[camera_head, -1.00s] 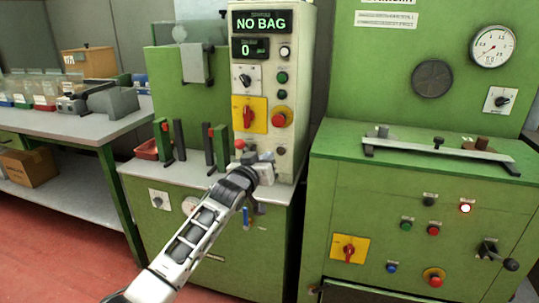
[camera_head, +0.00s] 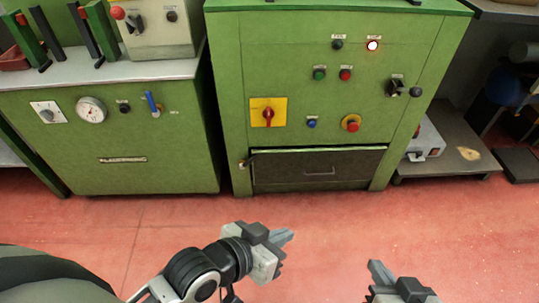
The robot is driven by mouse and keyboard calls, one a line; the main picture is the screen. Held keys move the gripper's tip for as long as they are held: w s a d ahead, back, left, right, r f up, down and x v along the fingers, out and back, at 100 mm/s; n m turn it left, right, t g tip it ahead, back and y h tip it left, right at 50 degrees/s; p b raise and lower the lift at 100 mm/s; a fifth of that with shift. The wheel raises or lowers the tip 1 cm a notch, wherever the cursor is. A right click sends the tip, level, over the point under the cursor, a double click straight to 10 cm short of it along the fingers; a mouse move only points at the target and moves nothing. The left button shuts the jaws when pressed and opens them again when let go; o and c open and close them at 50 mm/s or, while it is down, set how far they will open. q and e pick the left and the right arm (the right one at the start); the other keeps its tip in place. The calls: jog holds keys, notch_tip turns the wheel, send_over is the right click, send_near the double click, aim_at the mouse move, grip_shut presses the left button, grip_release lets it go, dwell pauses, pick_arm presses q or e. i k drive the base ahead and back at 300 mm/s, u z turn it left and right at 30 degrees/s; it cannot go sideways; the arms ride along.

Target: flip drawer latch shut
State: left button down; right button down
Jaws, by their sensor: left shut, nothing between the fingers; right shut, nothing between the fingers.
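The dark drawer (camera_head: 345,166) sits low in the green cabinet, with a small handle (camera_head: 320,173) on its front. Its front looks about flush with the cabinet; a small gap cannot be ruled out. A small latch (camera_head: 248,160) with a dark tip is at the drawer's upper left edge; its exact position is too small to tell. My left gripper (camera_head: 286,238) is shut and empty, in front of and below the drawer in the picture. My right gripper (camera_head: 377,269) is shut and empty, lower and further right. Both are apart from the drawer and latch.
The green cabinet carries a yellow switch plate (camera_head: 267,112), several buttons and a crank (camera_head: 403,88) above the drawer. Another green machine (camera_head: 130,150) stands at left. A low grey shelf (camera_head: 450,150) is at right. The red floor (camera_head: 330,215) before the drawer is clear.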

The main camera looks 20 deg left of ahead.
aim_at(241, 166)
jog(key=z, duration=0.05)
jog(key=i, duration=0.7)
jog(key=u, duration=0.85)
jog(key=i, duration=0.5)
jog(key=u, duration=0.1)
